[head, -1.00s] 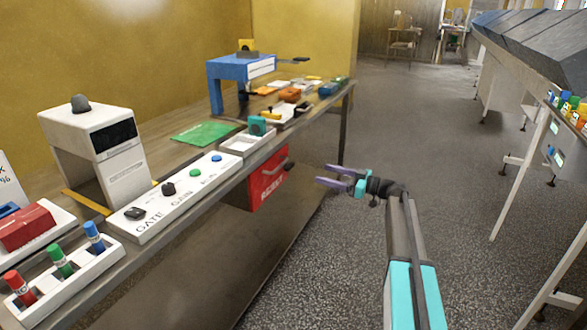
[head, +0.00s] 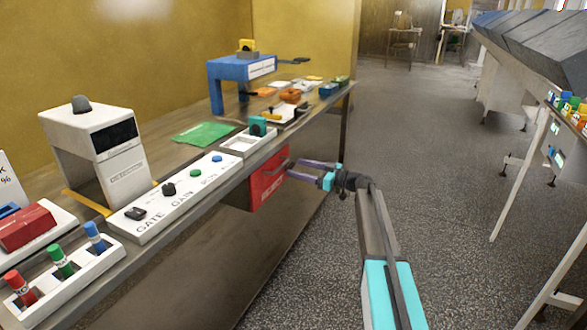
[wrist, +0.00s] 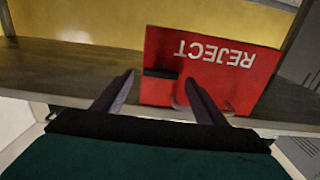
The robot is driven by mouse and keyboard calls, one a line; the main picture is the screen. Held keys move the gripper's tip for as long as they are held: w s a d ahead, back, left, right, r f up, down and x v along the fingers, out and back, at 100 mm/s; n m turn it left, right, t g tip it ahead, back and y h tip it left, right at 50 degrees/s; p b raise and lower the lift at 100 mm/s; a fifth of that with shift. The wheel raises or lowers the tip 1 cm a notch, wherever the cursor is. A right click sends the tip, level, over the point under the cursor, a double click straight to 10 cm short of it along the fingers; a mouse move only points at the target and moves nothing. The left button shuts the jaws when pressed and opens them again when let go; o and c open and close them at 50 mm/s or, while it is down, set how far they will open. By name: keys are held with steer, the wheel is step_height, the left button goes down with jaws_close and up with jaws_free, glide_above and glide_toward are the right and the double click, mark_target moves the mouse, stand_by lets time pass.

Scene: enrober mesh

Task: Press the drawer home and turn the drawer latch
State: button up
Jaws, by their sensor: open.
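The red drawer (head: 266,184) sits under the edge of the bench, its front facing my arm. In the wrist view the drawer front (wrist: 215,72) reads REJECT upside down. A dark latch or handle piece (wrist: 160,73) is on that front; it is mostly hidden behind my fingers in the head view. My gripper (head: 293,169) is open and empty at the right side of the drawer front. In the wrist view its fingers (wrist: 160,78) lie on either side of the dark piece. I cannot tell whether they touch it or the front.
On the bench above are a white tray (head: 240,146) with a teal block, a white control panel (head: 152,220) with knobs, a green sheet (head: 203,134) and a blue stand (head: 216,91). The floor (head: 430,200) to the right of my arm is clear.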

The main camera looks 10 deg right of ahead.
mark_target(289, 167)
steer(key=shift+x, duration=1.2)
steer(key=c, duration=1)
steer(key=shift+a, duration=0.2)
steer(key=shift+c, duration=0.3)
steer(key=shift+d, duration=0.15)
